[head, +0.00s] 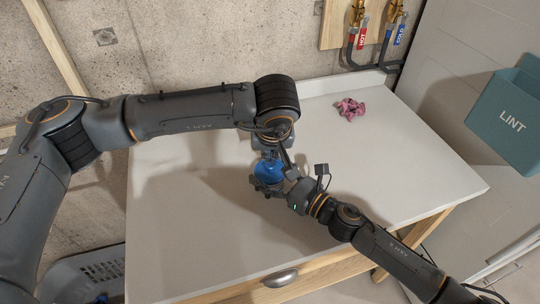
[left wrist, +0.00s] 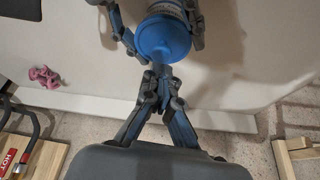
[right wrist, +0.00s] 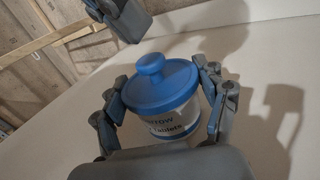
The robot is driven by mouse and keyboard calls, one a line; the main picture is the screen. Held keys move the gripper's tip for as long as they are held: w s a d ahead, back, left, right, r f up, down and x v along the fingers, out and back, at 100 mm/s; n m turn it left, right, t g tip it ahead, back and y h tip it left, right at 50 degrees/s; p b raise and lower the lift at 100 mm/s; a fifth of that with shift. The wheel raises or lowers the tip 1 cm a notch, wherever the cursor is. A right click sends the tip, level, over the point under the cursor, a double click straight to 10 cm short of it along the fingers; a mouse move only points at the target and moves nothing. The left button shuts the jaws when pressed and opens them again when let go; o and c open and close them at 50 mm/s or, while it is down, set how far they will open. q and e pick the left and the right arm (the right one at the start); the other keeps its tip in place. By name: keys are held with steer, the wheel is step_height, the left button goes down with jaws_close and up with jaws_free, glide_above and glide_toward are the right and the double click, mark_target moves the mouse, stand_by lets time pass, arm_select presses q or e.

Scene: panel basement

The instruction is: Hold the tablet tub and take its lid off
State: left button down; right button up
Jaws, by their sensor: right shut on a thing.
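The tablet tub (right wrist: 170,120) is white with a printed label and has a blue lid (right wrist: 150,85) with a round knob on top. In the head view the blue lid (head: 268,170) shows near the middle of the worktop, and the left wrist view shows the lid (left wrist: 164,38) from above. My right gripper (right wrist: 165,95) is shut around the tub's sides, below the lid. I cannot tell whether the tub touches the worktop.
The pale worktop (head: 190,230) is clear around the tub. A crumpled pink cloth (head: 349,108) lies at the back right. Pipes with valves (head: 375,35) on a wooden board stand behind. A teal LINT bin (head: 505,115) hangs at right. A grey basket (head: 85,275) is at lower left.

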arm_select(q)
steer(key=shift+d+f, duration=0.1)
steer(key=shift+f, duration=0.05)
arm_select(e)
steer(key=shift+f, duration=0.2)
arm_select(q)
steer(key=c, duration=1.6)
jaws_free()
arm_select(e)
steer(key=shift+r, duration=0.1)
arm_select(q)
steer(key=v, duration=1.2)
arm_select(e)
steer(key=shift+a+r, duration=0.1)
steer(key=shift+r, duration=0.05)
arm_select(q)
steer(key=shift+w, duration=0.1)
arm_select(e)
steer(key=o, duration=1.8)
steer(key=shift+c, duration=0.2)
